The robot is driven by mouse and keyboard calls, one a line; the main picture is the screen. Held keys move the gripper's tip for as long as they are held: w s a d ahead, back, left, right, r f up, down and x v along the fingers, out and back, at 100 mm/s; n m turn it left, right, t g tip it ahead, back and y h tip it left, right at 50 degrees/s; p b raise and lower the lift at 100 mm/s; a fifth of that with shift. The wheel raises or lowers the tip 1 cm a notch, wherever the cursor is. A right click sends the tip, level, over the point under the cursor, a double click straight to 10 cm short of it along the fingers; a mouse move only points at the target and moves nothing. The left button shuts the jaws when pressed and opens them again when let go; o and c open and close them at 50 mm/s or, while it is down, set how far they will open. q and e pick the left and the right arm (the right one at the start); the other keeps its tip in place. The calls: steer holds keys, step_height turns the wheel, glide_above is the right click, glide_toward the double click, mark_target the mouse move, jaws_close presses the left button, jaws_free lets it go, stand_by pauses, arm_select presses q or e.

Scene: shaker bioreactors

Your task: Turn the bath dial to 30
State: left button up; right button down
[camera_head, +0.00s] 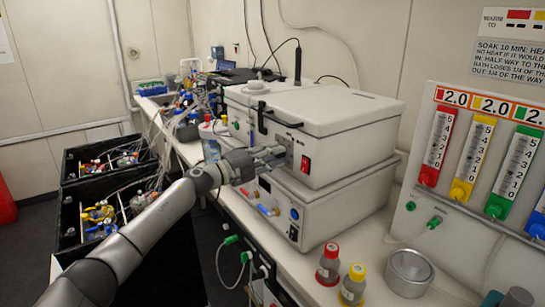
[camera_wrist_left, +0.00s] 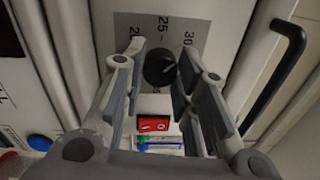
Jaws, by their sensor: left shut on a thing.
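The bath (camera_head: 345,140) is a white lidded box on top of another white unit. Its black round dial (camera_wrist_left: 160,68) shows in the left wrist view on a grey plate marked 25 and 30, with another number starting with 2 partly hidden by a finger. A light mark on the dial is small, and I cannot read its exact setting. My left gripper (camera_head: 278,155) reaches the bath's front, and its fingers (camera_wrist_left: 160,75) are closed on the dial from both sides. In the head view the gripper hides most of the dial. My right gripper is not in view.
A red switch (camera_head: 306,163) sits beside the dial. A black lid handle (camera_head: 262,120) juts out above the gripper. The lower unit (camera_head: 330,215) has knobs and taps. Red-capped (camera_head: 328,265) and yellow-capped (camera_head: 353,285) bottles and a metal bowl (camera_head: 409,270) stand on the bench at the right.

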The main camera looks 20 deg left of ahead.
arm_select(q)
steer(key=o, duration=1)
steer(key=shift+a, duration=0.1)
steer(key=shift+o, duration=0.2)
steer(key=v, duration=1.2)
steer(key=shift+f, duration=0.1)
